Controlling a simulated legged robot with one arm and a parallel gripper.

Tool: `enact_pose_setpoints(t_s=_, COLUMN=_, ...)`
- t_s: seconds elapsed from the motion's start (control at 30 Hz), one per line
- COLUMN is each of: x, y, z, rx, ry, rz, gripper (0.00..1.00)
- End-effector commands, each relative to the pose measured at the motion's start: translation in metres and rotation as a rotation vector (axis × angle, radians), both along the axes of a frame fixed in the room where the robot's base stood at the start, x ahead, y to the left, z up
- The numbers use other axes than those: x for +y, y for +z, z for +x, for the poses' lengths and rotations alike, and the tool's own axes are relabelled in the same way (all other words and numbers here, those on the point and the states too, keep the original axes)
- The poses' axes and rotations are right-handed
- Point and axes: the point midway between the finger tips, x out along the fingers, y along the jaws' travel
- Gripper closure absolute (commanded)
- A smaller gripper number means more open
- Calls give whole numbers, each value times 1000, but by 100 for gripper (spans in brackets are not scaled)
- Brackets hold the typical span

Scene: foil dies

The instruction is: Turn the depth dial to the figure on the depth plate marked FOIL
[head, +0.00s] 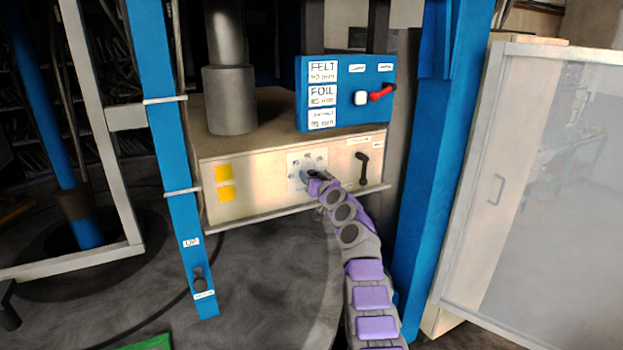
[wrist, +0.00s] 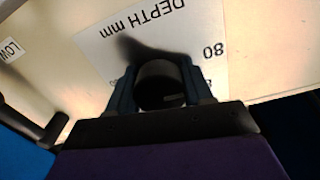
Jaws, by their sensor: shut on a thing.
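The depth dial (wrist: 160,82) is a dark round knob on a white plate lettered DEPTH mm (wrist: 95,45). My gripper (wrist: 160,90) is shut on it, one finger on each side. A small pale mark shows on the knob; which figure it points to I cannot tell. An 80 is legible beside the right finger; other figures are partly hidden. In the head view my gripper (head: 312,176) covers much of the dial on its white scale plate (head: 318,158). The FOIL label (head: 322,95) is on a blue panel between FELT and a third label; its figure is blurred.
A black lever (head: 362,168) is right of the dial, close to my gripper. The blue panel (head: 345,122) above carries a white button (head: 361,98) and a red-handled switch (head: 380,95). A blue post (head: 432,190) stands right of my arm. Yellow labels (head: 224,173) are at left.

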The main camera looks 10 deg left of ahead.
Motion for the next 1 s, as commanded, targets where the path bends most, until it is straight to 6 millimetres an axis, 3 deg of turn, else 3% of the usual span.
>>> enact_pose_setpoints(t_s=1.0, x=-3, y=0, z=2, rx=383, ry=-4, rz=571, gripper=80)
